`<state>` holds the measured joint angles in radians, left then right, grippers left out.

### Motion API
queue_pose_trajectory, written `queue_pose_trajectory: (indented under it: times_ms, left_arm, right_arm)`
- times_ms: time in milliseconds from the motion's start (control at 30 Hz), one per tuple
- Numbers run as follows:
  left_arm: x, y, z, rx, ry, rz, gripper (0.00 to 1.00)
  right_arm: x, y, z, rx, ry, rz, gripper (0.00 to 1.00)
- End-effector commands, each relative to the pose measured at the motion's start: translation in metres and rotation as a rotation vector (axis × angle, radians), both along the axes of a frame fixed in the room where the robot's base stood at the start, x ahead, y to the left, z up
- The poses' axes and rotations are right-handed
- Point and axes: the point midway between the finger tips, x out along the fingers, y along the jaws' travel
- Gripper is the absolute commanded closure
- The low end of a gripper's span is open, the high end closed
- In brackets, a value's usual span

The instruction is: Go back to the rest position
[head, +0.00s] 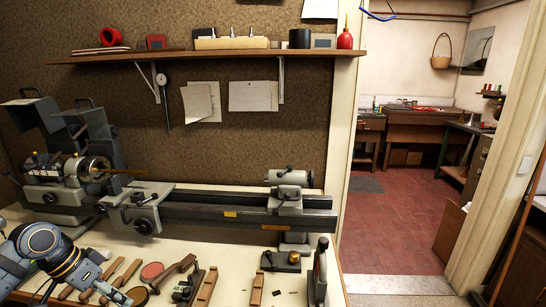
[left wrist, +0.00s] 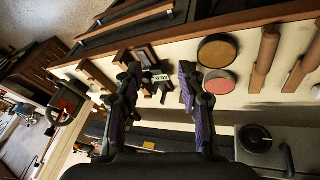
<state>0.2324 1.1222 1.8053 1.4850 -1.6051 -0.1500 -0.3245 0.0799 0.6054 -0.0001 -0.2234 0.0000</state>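My left gripper (head: 108,289) is at the lower left of the head view, low over the cream bench top, close to the wooden-handled tools. In the left wrist view, its two dark fingers (left wrist: 160,82) are spread apart and nothing is held between them. Small dark tools with a pale label (left wrist: 158,77) show beyond the gap, on the bench. My right gripper is in neither view.
A lathe (head: 235,205) spans the back of the bench. Wooden tools, round pads (head: 152,270), a small block (head: 280,261) and an upright grey tool (head: 320,272) occupy the front. A shelf (head: 230,54) hangs above. A doorway with open red-tiled floor (head: 385,225) lies right.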

Motion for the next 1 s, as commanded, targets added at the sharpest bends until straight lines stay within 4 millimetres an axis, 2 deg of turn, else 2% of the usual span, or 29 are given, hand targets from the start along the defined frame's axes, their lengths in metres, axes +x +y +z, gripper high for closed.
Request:
queue_pose_trajectory:
  times_ms: [33,233,400,567,700,833,1000]
  left_arm:
    - [0.000,-0.001,-0.001,0.000,0.001,0.000,0.61]
    - [-0.009,-0.020,-0.040,0.035,0.018,-0.018,0.61]
    - [-0.022,-0.042,-0.077,0.071,0.025,-0.028,0.61]
    - [-0.044,-0.073,-0.122,0.114,0.021,-0.026,0.61]
    - [-0.068,-0.102,-0.153,0.150,0.002,0.006,0.61]
    - [-0.092,-0.123,-0.170,0.185,-0.023,0.065,0.61]
    - [-0.120,-0.136,-0.178,0.231,-0.047,0.174,0.61]
  right_arm:
    - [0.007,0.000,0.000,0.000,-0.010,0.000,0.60]
    - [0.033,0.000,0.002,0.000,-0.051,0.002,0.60]
    - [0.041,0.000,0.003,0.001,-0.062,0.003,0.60]
    - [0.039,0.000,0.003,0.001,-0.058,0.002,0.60]
    - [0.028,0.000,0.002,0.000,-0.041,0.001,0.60]
    - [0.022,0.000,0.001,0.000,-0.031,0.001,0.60]
    - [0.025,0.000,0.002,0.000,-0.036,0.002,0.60]
